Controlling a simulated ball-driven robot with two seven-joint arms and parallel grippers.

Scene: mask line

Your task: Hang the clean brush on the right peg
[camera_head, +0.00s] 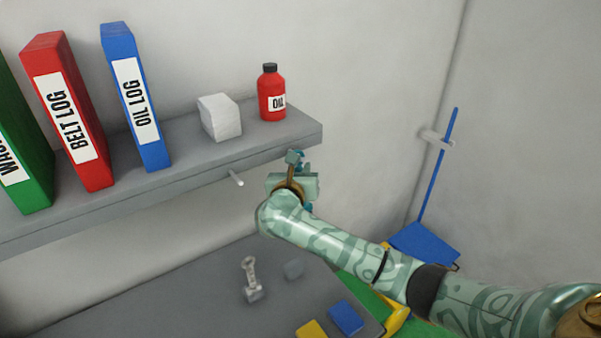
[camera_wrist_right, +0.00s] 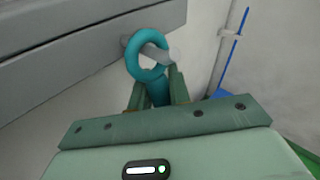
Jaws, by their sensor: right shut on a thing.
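My right gripper (camera_head: 295,163) is just below the right end of the grey shelf and is shut on the teal brush. In the wrist view the brush's teal ring (camera_wrist_right: 134,64) stands up beyond the fingertips (camera_wrist_right: 158,88). The right peg (camera_wrist_right: 153,49) crosses the ring's opening and appears to pass through it. In the head view only small teal bits of the brush (camera_head: 300,156) show around my gripper, which hides the right peg. Another peg (camera_head: 236,178) sticks out bare under the shelf, to the left. My left gripper is not in view.
The shelf (camera_head: 205,180) holds binders, a white block (camera_head: 220,117) and a red oil bottle (camera_head: 272,92). A grey bench (camera_head: 190,300) below carries a metal tool (camera_head: 251,279) and coloured blocks. A blue-handled tool (camera_head: 438,165) hangs on the right wall.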

